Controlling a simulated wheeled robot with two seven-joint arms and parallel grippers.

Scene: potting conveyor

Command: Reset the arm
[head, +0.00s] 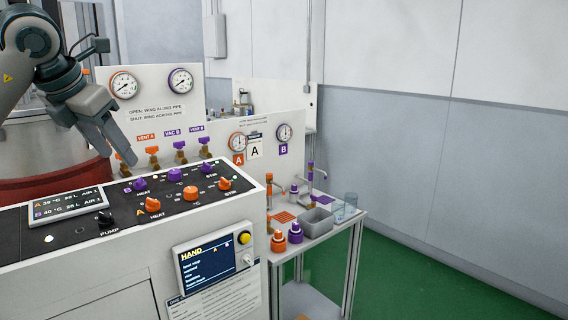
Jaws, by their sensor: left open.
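My left gripper (122,150) comes in from the upper left and hangs above the back of the control console (225,208). Its fingers point down and to the right, with nothing seen between them. The fingertips are close in the picture to the orange and purple valve handles on the panel behind; I cannot tell whether they touch. My right gripper is not in view.
The console carries orange and purple knobs, a black pump knob (105,219) and a screen (205,262). Gauges (124,85) sit on the panel behind. A side table (335,233) holds a grey tray, a clear beaker (351,200) and bottles. Green floor at right is clear.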

